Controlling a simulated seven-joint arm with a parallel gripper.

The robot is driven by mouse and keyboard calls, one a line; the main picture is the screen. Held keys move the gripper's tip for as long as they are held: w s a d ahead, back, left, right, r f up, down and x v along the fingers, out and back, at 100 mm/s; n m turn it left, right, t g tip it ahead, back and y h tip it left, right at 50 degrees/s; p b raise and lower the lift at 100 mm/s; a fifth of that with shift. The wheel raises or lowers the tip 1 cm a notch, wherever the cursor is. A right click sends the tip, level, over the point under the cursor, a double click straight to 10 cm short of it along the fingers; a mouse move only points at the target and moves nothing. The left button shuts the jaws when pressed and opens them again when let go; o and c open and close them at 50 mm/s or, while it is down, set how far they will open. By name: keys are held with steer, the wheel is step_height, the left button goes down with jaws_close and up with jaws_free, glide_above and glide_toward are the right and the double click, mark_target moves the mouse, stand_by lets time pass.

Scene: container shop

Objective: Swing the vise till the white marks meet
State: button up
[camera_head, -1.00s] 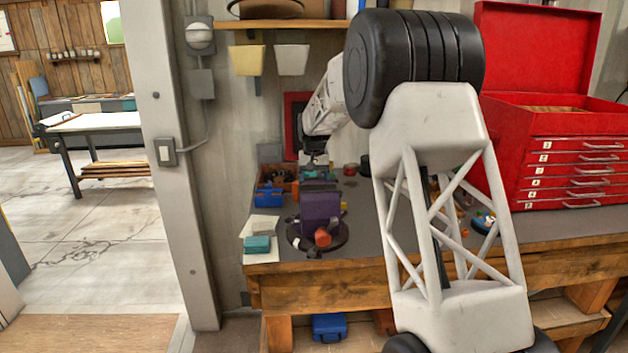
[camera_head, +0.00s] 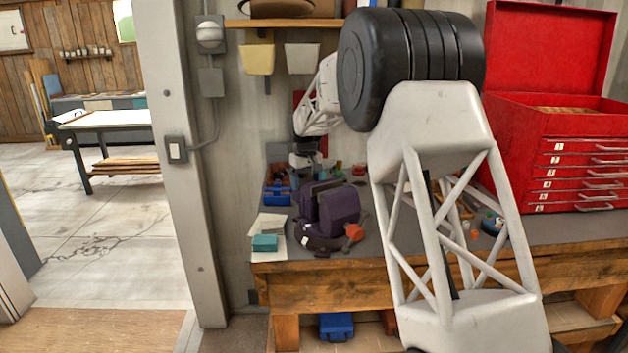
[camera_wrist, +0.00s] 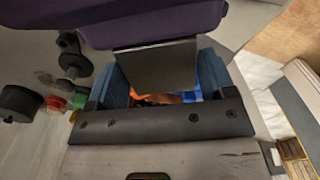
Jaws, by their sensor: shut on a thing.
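The purple vise (camera_head: 338,208) stands on a dark round base (camera_head: 318,243) near the bench's front left. It is turned at an angle, with its orange-red handle end (camera_head: 354,232) at its right. A small white mark (camera_head: 305,241) shows low on the base's front; I cannot make out a second one. My gripper (camera_head: 306,165) is at the vise's far side, partly hidden there. In the wrist view, the blue finger pads of my gripper (camera_wrist: 160,72) are shut on a grey plate-like part (camera_wrist: 155,68) of the vise, below its purple body (camera_wrist: 150,20).
A teal box (camera_head: 264,242) and pale sheets (camera_head: 270,222) lie left of the vise. A blue bin (camera_head: 277,195) stands behind them. The red tool chest (camera_head: 560,150) is at the right. Small items (camera_wrist: 60,103) lie beside my gripper in the wrist view.

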steer(key=shift+s+a+n, duration=0.55)
steer(key=shift+a+n, duration=0.25)
steer(key=shift+n, duration=0.1)
steer(key=shift+s+a+n, duration=0.55)
steer(key=shift+a+n, duration=0.2)
steer(key=shift+n, duration=0.15)
steer(key=o, duration=1.2)
steer(key=shift+o, duration=0.2)
step_height(320, 180, up, 8)
